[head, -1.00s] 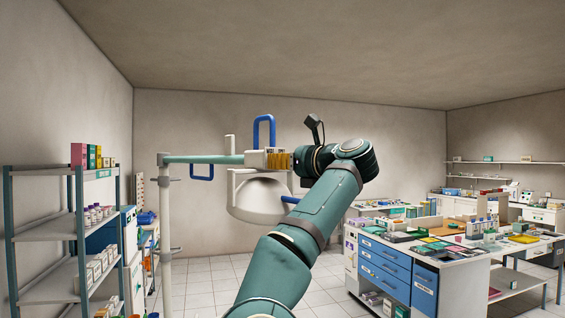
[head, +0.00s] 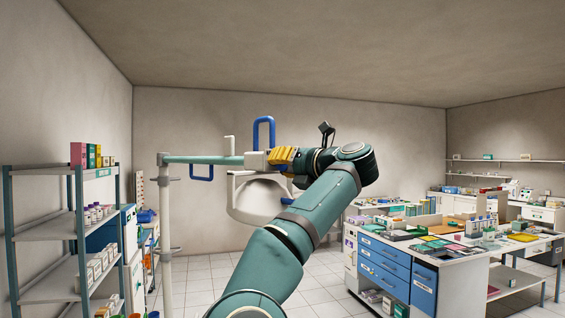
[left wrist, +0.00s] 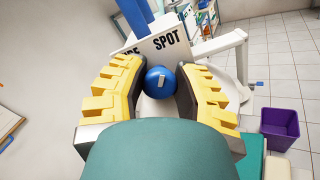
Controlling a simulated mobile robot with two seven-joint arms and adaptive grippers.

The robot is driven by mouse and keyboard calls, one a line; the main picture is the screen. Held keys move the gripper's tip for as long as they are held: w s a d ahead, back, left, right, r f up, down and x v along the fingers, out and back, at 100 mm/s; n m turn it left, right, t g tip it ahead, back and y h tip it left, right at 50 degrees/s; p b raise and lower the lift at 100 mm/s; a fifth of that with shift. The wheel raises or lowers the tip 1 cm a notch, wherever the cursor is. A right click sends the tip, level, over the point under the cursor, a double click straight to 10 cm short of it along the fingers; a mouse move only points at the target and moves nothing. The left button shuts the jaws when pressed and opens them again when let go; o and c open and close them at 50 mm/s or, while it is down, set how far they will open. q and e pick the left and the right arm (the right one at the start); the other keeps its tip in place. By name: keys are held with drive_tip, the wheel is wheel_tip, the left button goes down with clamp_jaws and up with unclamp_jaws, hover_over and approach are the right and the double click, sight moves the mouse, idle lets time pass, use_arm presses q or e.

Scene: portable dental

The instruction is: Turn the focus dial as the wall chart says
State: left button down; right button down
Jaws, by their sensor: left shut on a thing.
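The focus dial (left wrist: 161,80) is a round blue knob with a short pale mark, in the left wrist view. Behind it a white label plate (left wrist: 150,45) reads "SPOT" on the right; the word on the left is partly hidden and ends in "DE". My left gripper (left wrist: 160,92), with yellow ridged fingers, is shut around the dial, one finger on each side. In the head view the gripper (head: 282,156) is at the lamp's white housing (head: 256,160), and the dial is hidden. The white lamp dome (head: 258,197) hangs below. My right gripper is out of view. No readable wall chart shows.
The lamp hangs on a teal arm (head: 205,160) from a white pole (head: 165,240), with a blue loop handle (head: 263,132) on top. Shelving (head: 45,234) stands left, a loaded bench (head: 450,258) right. A purple bin (left wrist: 280,125) is on the floor.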

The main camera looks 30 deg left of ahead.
use_arm(q)
drive_tip(key=shift+m, duration=0.6)
drive_tip(key=c, duration=0.7)
unclamp_jaws()
drive_tip(key=shift+o, duration=0.2)
drive_tip(key=shift+d, duration=0.1)
drive_tip(key=v, duration=1.2)
